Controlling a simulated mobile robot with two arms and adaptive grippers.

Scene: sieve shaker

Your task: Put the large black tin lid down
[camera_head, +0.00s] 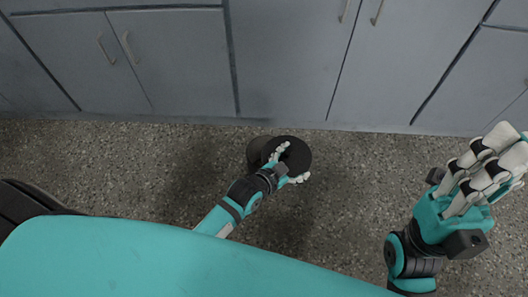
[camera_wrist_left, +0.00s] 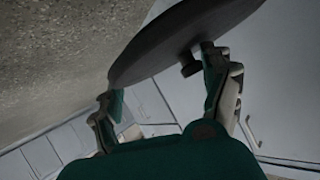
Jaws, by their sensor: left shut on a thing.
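The large black tin lid (camera_head: 299,146) is a dark round disc at the middle of the head view, held over the floor. My left gripper (camera_head: 289,164) is shut on it, with light fingertips around its near side. In the left wrist view the lid (camera_wrist_left: 185,38) fills the top middle as a tilted dark disc, with a small dark knob on the side facing the camera. The left gripper's fingers (camera_wrist_left: 160,80) reach up to it on both sides. The contact at the knob is partly hidden. My right gripper (camera_head: 487,168) is open and empty at the right.
A dark round shape (camera_head: 258,150) shows just left of the lid; I cannot tell whether it is an object or a shadow. Grey cabinets (camera_head: 180,62) with handles line the far side. The speckled floor (camera_head: 140,160) is otherwise clear.

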